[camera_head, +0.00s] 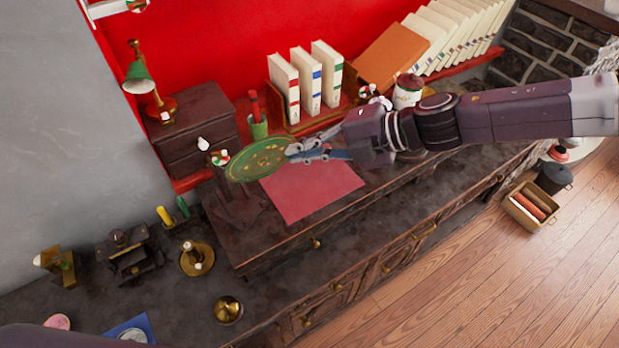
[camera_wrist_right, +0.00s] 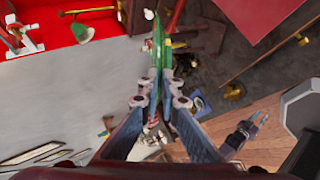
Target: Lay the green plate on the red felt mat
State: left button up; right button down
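The green plate (camera_head: 258,160), with small yellowish marks, is held by its right edge in my right gripper (camera_head: 297,151). In the right wrist view the plate (camera_wrist_right: 158,48) shows nearly edge-on between the closed fingers (camera_wrist_right: 158,84). The red felt mat (camera_head: 312,190) lies flat on the dark desk top. In the head view the plate overlaps the mat's far left corner; its height above the desk is hard to tell. My left gripper (camera_wrist_right: 252,124) shows small in the right wrist view, with its fingers apart and seemingly empty.
A green cup with red items (camera_head: 258,126) stands just behind the plate. White binders (camera_head: 305,82) and a white jar (camera_head: 407,92) stand at the back. A dark drawer box (camera_head: 200,128) is at the left. The desk's front strip (camera_head: 355,215) is clear.

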jog(key=w+d+f+m+t+h+p, duration=0.1)
jog(key=w+d+f+m+t+h, duration=0.1)
jog(key=w+d+f+m+t, duration=0.3)
jog(key=w+d+m+t, duration=0.1)
jog(key=w+d+t, duration=0.2)
jog(key=w, duration=0.1)
jog(key=shift+w+f+m+h, duration=0.2)
jog(key=shift+f+m+h, duration=0.1)
jog(key=shift+m+h, duration=0.1)
